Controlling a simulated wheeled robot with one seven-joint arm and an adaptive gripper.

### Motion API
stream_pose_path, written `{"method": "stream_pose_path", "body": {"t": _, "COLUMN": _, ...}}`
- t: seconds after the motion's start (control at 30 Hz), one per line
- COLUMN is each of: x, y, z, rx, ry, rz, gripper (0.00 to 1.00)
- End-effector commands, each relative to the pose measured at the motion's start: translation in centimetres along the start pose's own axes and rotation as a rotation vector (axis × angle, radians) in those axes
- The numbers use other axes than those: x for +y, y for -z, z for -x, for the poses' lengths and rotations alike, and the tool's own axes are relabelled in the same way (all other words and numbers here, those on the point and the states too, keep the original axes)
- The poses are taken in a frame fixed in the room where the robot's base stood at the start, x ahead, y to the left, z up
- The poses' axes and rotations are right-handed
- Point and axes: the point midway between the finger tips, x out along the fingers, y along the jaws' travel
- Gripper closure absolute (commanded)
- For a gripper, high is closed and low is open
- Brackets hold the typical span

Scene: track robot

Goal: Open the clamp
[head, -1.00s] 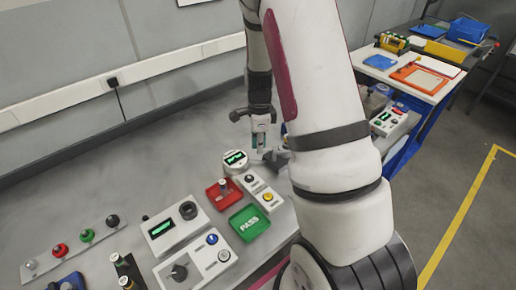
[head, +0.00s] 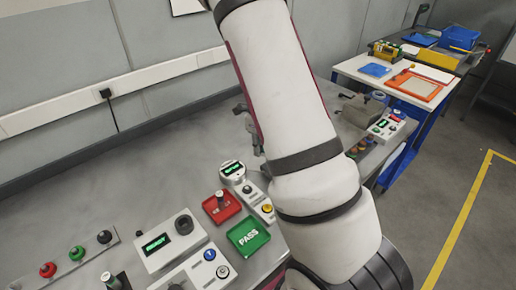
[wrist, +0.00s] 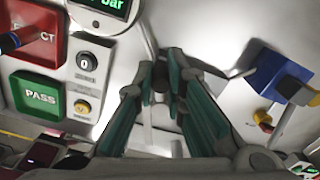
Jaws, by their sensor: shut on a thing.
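In the wrist view my gripper (wrist: 161,88) has its two teal-padded fingers drawn together at the tips. They are shut on a small dark piece (wrist: 159,77), which looks like the clamp's handle. Pale metal parts lie just around the fingertips, and the fingers cover most of the clamp, so its jaw position cannot be told. In the head view my white arm hides the fingertips and nearly all of the clamp; only small grey parts show at the arm's left edge.
A round gauge (head: 232,170), a red tray (head: 222,207), a green PASS tray (head: 248,236) and a key-and-button box (wrist: 85,80) stand left of my gripper. A blue block (wrist: 278,68) stands to its right. Bare bench (head: 100,195) lies further left.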

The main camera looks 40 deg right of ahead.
Motion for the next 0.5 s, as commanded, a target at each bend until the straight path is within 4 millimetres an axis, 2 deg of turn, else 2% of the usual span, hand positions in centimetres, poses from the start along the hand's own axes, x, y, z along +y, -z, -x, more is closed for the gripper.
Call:
{"method": "stream_pose_path", "body": {"t": 0.47, "x": -0.3, "y": -0.07, "z": 0.12, "rx": -0.003, "ry": 0.006, "rz": -0.018, "gripper": 1.0}}
{"method": "stream_pose_path", "body": {"t": 0.5, "x": -0.31, "y": -0.07, "z": 0.12, "rx": -0.003, "ry": 0.006, "rz": -0.018, "gripper": 0.86}}
